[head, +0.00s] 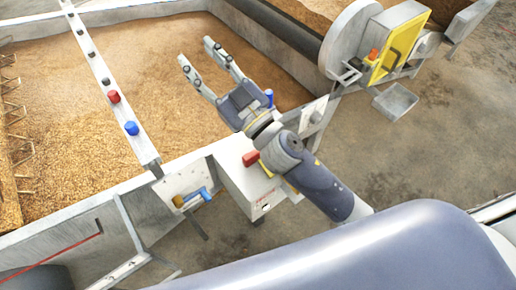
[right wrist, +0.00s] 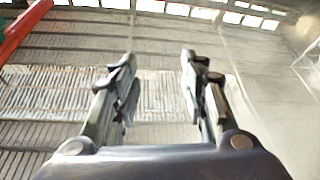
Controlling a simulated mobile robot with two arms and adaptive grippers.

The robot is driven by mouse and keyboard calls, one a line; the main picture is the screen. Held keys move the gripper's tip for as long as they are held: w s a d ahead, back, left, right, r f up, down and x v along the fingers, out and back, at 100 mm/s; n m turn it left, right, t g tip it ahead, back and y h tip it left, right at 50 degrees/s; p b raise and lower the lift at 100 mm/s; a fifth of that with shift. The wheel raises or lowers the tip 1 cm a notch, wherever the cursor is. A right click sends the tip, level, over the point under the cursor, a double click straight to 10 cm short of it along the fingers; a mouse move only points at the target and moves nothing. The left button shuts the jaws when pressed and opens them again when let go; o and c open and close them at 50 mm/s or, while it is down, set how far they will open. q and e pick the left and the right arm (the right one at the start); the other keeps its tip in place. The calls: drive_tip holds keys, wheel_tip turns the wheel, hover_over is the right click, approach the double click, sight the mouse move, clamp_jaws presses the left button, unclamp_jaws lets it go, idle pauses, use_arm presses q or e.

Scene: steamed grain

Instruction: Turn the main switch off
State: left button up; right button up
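A white box (head: 237,190) stands at the near edge of the grain bed, with a red switch handle (head: 250,158) on its top. I cannot tell for sure that this is the main switch, or what position it is in. My right gripper (head: 196,52) is open and empty above the grain, beyond the white box and apart from it. My right forearm passes close beside the box and hides part of it. In the right wrist view the two fingers (right wrist: 158,62) stand apart with nothing between them. My left gripper is not in view.
A metal rail with red (head: 113,97) and blue (head: 131,128) knobs crosses the grain bed (head: 75,150). A bracket with a blue-handled valve (head: 197,195) sits left of the box. A yellow panel (head: 398,42) stands at the upper right. Bare floor (head: 420,150) lies right.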

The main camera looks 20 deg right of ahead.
drive_tip(key=s+a+r+n+g+y, duration=0.2)
drive_tip(key=s+a+n+g+y, duration=0.3)
drive_tip(key=a+n+g+y, duration=0.45)
drive_tip(key=s+a+f+n+g+h, duration=0.1)
drive_tip(key=s+a+f+n+g, duration=0.3)
drive_tip(key=a+f+n+g, duration=0.3)
drive_tip(key=d+f+n+g+h, duration=0.2)
drive_tip(key=d+f+g+h, duration=0.3)
drive_tip(key=f, duration=0.5)
drive_tip(key=w+d+f+m+t+h, duration=0.15)
drive_tip(key=w+d+f+h, duration=0.25)
drive_tip(key=d+h, duration=0.5)
drive_tip(key=w+d+f+m+h, duration=0.3)
drive_tip(key=d+f+h, duration=0.2)
drive_tip(key=d, duration=0.8)
drive_tip(key=shift+y, duration=0.25)
wheel_tip(320, 180, down, 10)
drive_tip(key=shift+w+f, duration=0.1)
drive_tip(key=shift+w, duration=0.05)
